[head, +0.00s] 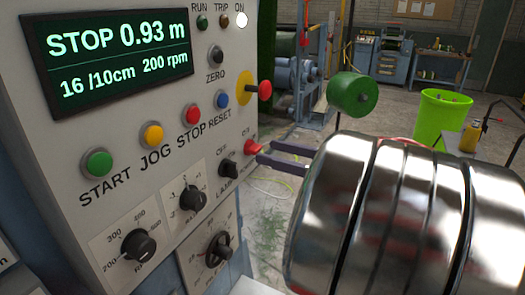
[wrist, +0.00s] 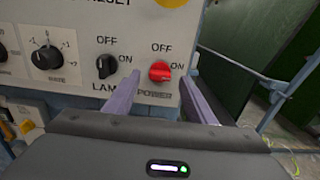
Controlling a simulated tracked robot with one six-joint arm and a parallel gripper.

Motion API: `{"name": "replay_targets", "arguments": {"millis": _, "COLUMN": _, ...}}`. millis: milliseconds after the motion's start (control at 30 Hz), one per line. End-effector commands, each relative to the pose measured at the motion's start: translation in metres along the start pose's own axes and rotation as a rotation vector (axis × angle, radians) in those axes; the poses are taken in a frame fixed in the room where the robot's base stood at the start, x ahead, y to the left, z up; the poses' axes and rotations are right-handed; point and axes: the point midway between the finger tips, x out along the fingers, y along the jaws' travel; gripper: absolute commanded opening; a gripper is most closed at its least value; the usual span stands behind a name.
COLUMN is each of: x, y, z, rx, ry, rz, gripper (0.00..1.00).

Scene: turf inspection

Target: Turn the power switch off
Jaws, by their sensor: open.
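The red power switch (wrist: 160,71) is a rotary knob on the grey control panel, marked OFF above and ON to its upper right. Its handle lies roughly sideways, more towards ON than OFF; the exact pointer is hard to read. In the head view the red switch (head: 251,147) sticks out at the panel's lower right edge. My gripper (wrist: 160,84) is open and empty, its two purple fingers on either side of the switch in the wrist picture. In the head view my gripper (head: 265,152) has its fingertips close to the switch; contact cannot be told.
The black lamp knob (wrist: 106,66) sits just left of the power switch. A red mushroom button (head: 265,90) on a yellow plate stands out above. The white ON light (head: 241,20) is lit, and the display (head: 110,55) reads STOP. Floor behind is partly clear.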

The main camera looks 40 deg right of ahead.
Motion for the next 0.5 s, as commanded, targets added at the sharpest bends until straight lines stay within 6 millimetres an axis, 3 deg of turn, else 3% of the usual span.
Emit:
{"name": "replay_targets", "arguments": {"millis": 233, "x": 0.026, "y": 0.0, "z": 0.0, "rx": 0.0, "ry": 0.0, "rz": 0.001, "gripper": 0.5}}
{"name": "replay_targets", "arguments": {"millis": 500, "x": 0.034, "y": 0.0, "z": 0.0, "rx": 0.001, "ry": 0.0, "rz": -0.002, "gripper": 0.5}}
